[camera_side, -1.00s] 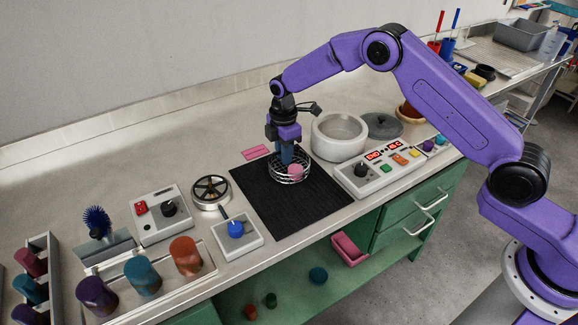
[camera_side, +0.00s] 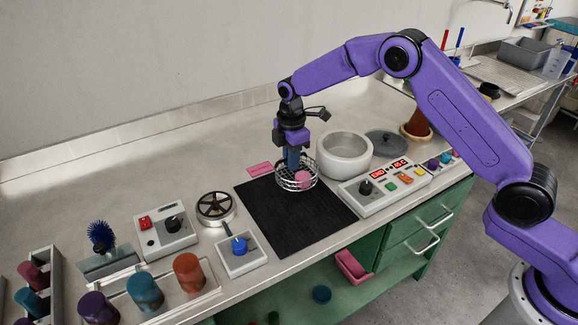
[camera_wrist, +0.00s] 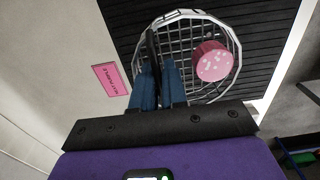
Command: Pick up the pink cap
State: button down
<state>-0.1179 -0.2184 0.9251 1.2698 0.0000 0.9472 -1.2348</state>
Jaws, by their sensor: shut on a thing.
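The pink cap (camera_side: 302,178) lies inside a round white wire basket (camera_side: 284,181). In the wrist view the cap (camera_wrist: 211,62) sits by the right wall of the basket (camera_wrist: 183,14), with pale spots on its top. My gripper (camera_side: 292,163) points down into the basket, left of the cap and apart from it. In the wrist view my gripper's blue fingers (camera_wrist: 160,80) are close together on a thin dark upright part that looks like the basket's handle. The fingers hide some of the basket floor.
A black mat (camera_side: 290,220) lies below the basket. A pink label (camera_side: 260,169) lies behind the mat's left corner. A white pot (camera_side: 344,158) and a control panel (camera_side: 385,188) stand close on the right. A ring-shaped device (camera_side: 215,207) and a blue-knobbed box (camera_side: 240,253) stand left.

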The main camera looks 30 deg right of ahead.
jog(key=s+r, duration=0.2)
jog(key=r, duration=0.1)
jog(key=s+d+r, duration=0.1)
jog(key=shift+s+r, duration=0.3)
jog(key=shift+r, duration=0.1)
jog(key=s+d+r, duration=0.2)
jog(key=s+r, duration=0.2)
jog(key=s, duration=0.5)
jog(key=shift+d, duration=0.4)
jog(key=w+a+f, duration=0.1)
jog(key=w, duration=0.1)
jog(key=w+f, duration=0.1)
jog(key=w, duration=0.2)
jog(key=w+a+f, duration=0.1)
jog(key=w+f, duration=0.1)
jog(key=w, duration=0.1)
jog(key=shift+w+a, duration=0.25)
jog(key=shift+a, duration=0.05)
jog(key=w+f, duration=0.1)
jog(key=f, duration=0.1)
jog(key=w+a+f, duration=0.1)
jog(key=w+f, duration=0.1)
jog(key=shift+w, duration=0.15)
jog(key=shift+w+a+f, duration=0.1)
jog(key=shift+w+f, duration=0.4)
jog(key=shift+w+a+f, duration=0.1)
jog(key=shift+w+f, duration=0.05)
jog(key=shift+f, duration=0.7)
jog(key=shift+w+f, duration=0.15)
jog(key=shift+f, duration=0.7)
